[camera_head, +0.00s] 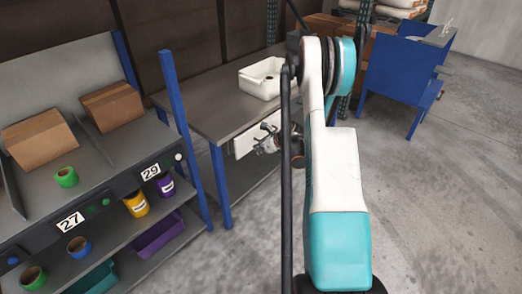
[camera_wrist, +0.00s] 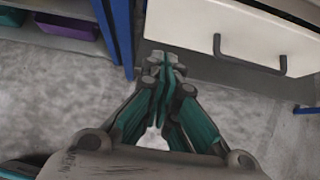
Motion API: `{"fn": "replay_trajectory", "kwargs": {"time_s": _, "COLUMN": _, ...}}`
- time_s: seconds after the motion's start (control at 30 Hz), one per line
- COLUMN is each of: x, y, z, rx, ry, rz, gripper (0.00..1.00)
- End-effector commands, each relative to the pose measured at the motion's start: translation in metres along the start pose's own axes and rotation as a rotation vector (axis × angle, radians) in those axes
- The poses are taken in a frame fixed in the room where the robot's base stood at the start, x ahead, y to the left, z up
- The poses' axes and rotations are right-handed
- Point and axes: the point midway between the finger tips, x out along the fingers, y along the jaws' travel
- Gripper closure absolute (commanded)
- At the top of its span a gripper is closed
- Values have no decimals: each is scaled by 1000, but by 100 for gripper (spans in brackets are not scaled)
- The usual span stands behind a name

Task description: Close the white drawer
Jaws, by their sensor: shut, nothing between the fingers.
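The white drawer (camera_head: 243,143) sits under the front edge of the grey workbench in the head view, partly hidden behind my gripper and arm. In the wrist view the white drawer (camera_wrist: 190,22) fills the upper right. Its dark bar handle (camera_wrist: 250,66) shows there to the right of my fingertips. How far the drawer stands out from the bench I cannot tell. My gripper (camera_wrist: 163,60) is shut and empty, near the lower left part of the drawer front. In the head view my gripper (camera_head: 266,140) is in front of the drawer; contact is unclear.
A white bin (camera_head: 259,86) stands on the workbench (camera_head: 205,98) above the drawer. A blue bench leg (camera_head: 220,185) is left of it. A shelf rack with boxes (camera_head: 40,140) and small pots stands at left. Open concrete floor (camera_head: 450,160) lies at right.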

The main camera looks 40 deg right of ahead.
Motion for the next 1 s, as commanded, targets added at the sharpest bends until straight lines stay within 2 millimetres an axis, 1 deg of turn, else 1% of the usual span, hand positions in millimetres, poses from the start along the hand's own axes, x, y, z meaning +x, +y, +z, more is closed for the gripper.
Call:
{"fn": "replay_trajectory", "kwargs": {"time_s": 0.03, "x": 14, "y": 1, "z": -2, "rx": -2, "ry": 0, "rz": 2, "gripper": 100}}
{"fn": "replay_trajectory", "kwargs": {"time_s": 0.2, "x": 48, "y": 1, "z": -2, "rx": -2, "ry": 1, "rz": 1, "gripper": 100}}
{"fn": "replay_trajectory", "kwargs": {"time_s": 0.27, "x": 58, "y": 0, "z": -2, "rx": -2, "ry": 1, "rz": 1, "gripper": 100}}
{"fn": "replay_trajectory", "kwargs": {"time_s": 0.4, "x": 71, "y": 1, "z": 14, "rx": -2, "ry": 1, "rz": 2, "gripper": 100}}
{"fn": "replay_trajectory", "kwargs": {"time_s": 0.63, "x": 81, "y": 0, "z": 27, "rx": 0, "ry": 1, "rz": 0, "gripper": 100}}
{"fn": "replay_trajectory", "kwargs": {"time_s": 1.0, "x": 81, "y": 0, "z": 29, "rx": 0, "ry": 1, "rz": 0, "gripper": 100}}
